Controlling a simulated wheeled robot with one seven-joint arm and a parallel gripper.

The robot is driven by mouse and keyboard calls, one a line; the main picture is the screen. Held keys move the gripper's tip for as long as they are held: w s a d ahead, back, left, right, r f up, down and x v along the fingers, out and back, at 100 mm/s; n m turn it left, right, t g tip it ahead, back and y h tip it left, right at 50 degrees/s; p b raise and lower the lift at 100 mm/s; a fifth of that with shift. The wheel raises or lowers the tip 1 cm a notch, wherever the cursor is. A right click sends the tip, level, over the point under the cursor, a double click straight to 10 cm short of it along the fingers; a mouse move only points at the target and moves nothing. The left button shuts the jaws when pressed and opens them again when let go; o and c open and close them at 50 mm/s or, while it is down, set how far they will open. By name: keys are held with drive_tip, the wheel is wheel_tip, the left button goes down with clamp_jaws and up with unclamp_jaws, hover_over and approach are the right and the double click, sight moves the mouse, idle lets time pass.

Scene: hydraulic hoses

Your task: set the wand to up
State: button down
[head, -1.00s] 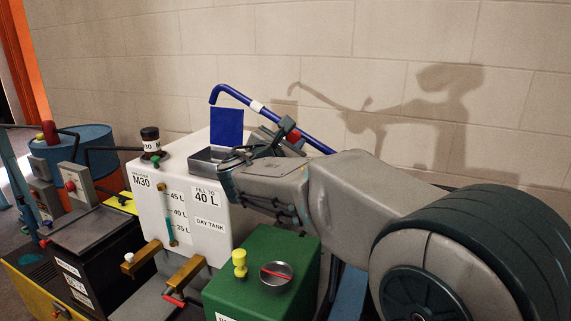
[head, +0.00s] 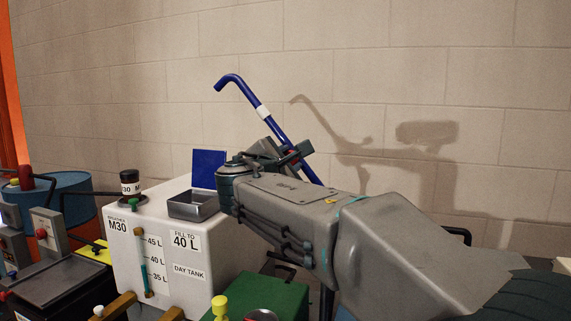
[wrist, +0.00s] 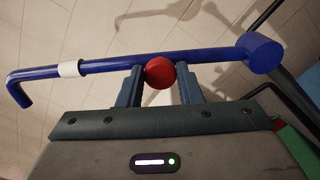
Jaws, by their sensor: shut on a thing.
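The wand is a blue tube (head: 273,127) with a bent tip and a white band. My gripper (wrist: 160,80) is shut on a red knob (wrist: 159,72) at the wand, one finger on each side. In the head view my gripper (head: 290,156) is at the wand's lower part, partly hidden by my wrist.
A white day tank (head: 150,245) with an open blue lid (head: 208,169) stands left of my arm. A green box (head: 265,299) is in front. The wall is close behind the wand.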

drive_tip(key=shift+d+r, duration=0.1)
drive_tip(key=shift+r, duration=0.15)
drive_tip(key=c, duration=1)
unclamp_jaws()
drive_tip(key=shift+c, duration=0.2)
drive_tip(key=shift+f, duration=0.1)
drive_tip(key=b+v, duration=0.1)
drive_tip(key=v, duration=1.2)
drive_tip(key=shift+s, duration=0.4)
